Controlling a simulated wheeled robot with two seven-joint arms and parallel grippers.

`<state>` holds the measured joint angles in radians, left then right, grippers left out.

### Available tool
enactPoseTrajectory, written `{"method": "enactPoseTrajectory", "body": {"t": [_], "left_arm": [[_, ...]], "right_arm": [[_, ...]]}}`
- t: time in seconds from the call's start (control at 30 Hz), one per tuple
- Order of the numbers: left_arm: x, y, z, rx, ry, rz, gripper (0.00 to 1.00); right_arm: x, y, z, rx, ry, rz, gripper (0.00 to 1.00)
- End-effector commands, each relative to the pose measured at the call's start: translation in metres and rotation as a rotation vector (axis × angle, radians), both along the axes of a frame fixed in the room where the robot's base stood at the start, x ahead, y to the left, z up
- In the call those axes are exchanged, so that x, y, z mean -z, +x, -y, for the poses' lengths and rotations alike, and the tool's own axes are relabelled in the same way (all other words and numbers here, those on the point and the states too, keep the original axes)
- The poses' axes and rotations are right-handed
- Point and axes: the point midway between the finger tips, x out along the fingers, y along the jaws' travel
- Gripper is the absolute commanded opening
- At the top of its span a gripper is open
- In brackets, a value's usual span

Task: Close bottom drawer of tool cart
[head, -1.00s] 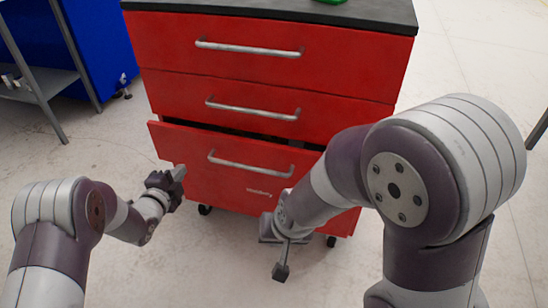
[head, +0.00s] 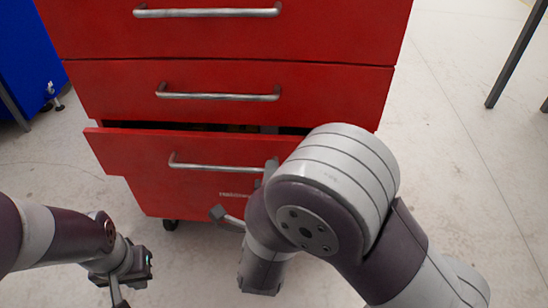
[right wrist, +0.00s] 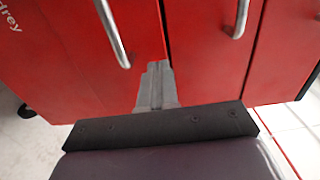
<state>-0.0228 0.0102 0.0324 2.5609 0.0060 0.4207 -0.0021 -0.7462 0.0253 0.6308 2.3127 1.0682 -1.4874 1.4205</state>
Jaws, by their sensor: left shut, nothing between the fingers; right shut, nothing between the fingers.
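The red tool cart (head: 225,35) stands in front of me in the head view. Its bottom drawer (head: 135,155) sticks out a little, with a dark gap along its top edge. A grey bar handle (head: 210,167) crosses its front. My right gripper (head: 270,168) is shut and empty at the drawer front, by the handle's right end; my forearm partly hides it. In the right wrist view the shut fingers (right wrist: 158,72) are beside the handle (right wrist: 112,35), near the drawer's top edge; contact is unclear. My left gripper (head: 140,262) is shut and empty, low and left of the cart.
The upper drawers (head: 220,90) look closed, each with a bar handle. A caster (head: 170,225) shows under the cart. A blue cabinet (head: 25,60) stands at far left and a dark table leg (head: 512,55) at right. The floor (head: 450,170) on the right is clear.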

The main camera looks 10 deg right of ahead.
Motion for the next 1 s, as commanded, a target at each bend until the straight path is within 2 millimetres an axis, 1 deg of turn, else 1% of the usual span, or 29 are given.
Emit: {"method": "enactPoseTrajectory", "body": {"t": [0.03,0.1,0.2,0.3,0.43,0.77,0.87,1.0], "left_arm": [[0.008,0.0,0.0,0.001,0.0,0.0,0.0],[0.013,0.0,0.0,0.001,0.0,0.0,0.0],[0.021,0.0,0.0,0.001,0.0,0.0,0.0],[0.025,0.0,0.0,0.002,0.0,0.001,0.0],[0.026,0.0,0.0,0.002,0.0,0.001,0.0],[0.026,0.0,0.0,0.002,0.0,0.001,0.0],[0.029,0.0,0.0,0.002,0.0,0.001,0.0],[0.033,0.0,0.0,0.002,0.0,0.001,0.0]], "right_arm": [[0.004,0.01,0.004,0.006,0.002,0.002,0.0],[0.004,0.023,0.009,0.005,0.001,0.003,0.0],[0.003,0.038,0.013,0.002,0.0,0.002,0.0],[0.002,0.049,0.016,0.001,0.0,0.001,0.0],[0.001,0.055,0.018,-0.002,-0.001,0.0,0.0],[0.0,0.056,0.018,-0.002,-0.001,0.0,0.0],[0.001,0.067,0.021,0.0,0.002,0.0,0.0],[0.002,0.09,0.029,0.002,0.002,0.0,0.0]]}}
